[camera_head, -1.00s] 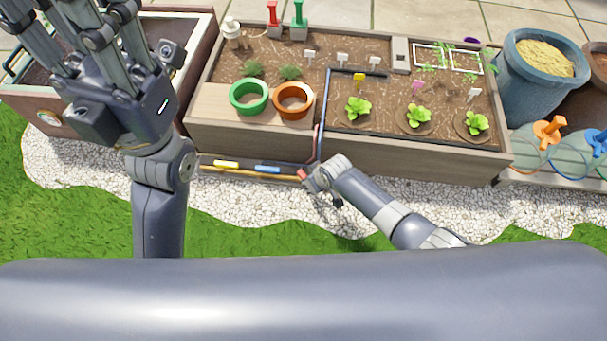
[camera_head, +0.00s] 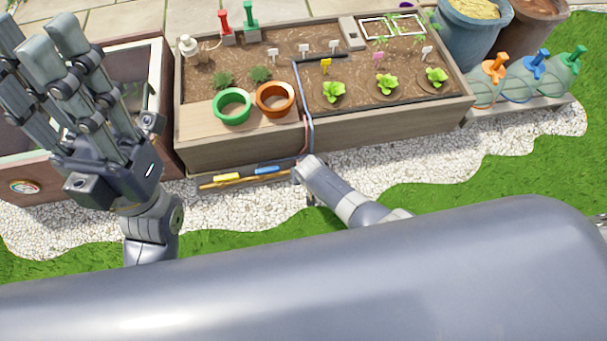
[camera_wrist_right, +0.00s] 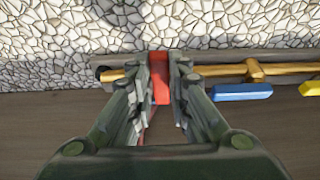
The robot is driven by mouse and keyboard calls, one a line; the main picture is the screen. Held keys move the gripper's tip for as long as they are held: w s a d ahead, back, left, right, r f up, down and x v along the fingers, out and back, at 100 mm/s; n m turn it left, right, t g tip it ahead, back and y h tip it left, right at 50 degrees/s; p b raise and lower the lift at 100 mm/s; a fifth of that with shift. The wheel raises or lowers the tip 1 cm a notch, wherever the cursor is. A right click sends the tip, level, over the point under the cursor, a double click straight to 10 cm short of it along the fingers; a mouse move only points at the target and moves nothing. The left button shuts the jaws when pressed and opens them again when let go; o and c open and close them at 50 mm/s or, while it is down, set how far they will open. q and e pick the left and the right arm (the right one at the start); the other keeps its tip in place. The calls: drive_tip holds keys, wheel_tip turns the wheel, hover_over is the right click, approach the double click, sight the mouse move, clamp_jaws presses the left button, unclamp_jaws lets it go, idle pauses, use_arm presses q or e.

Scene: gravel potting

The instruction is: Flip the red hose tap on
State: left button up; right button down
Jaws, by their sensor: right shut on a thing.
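The red hose tap (camera_wrist_right: 160,80) is between the fingers of my right gripper (camera_wrist_right: 167,88) in the right wrist view. Its lever runs crosswise to the brass pipe (camera_wrist_right: 118,74). The gripper is shut on it, and the fingers hide part of its sides. In the head view my right gripper (camera_head: 303,170) is at the right end of the pipe, low on the front of the planter, and hides the red tap. My left gripper (camera_head: 40,50) is raised at the left with its fingers spread open and empty.
A blue tap handle (camera_head: 267,170) and a yellow one (camera_head: 228,177) lie along the same pipe, left of the right gripper. The wooden planter (camera_head: 390,128) stands behind, with green (camera_head: 232,118) and orange (camera_head: 262,110) pots. White gravel (camera_head: 220,210) lies in front.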

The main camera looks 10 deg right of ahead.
drive_tip(key=shift+w+a, duration=0.1)
drive_tip(key=shift+a, duration=0.05)
idle(0.4)
drive_tip(key=c, duration=1.5)
unclamp_jaws()
drive_tip(key=shift+v, duration=6.05)
drive_tip(key=shift+a, duration=0.1)
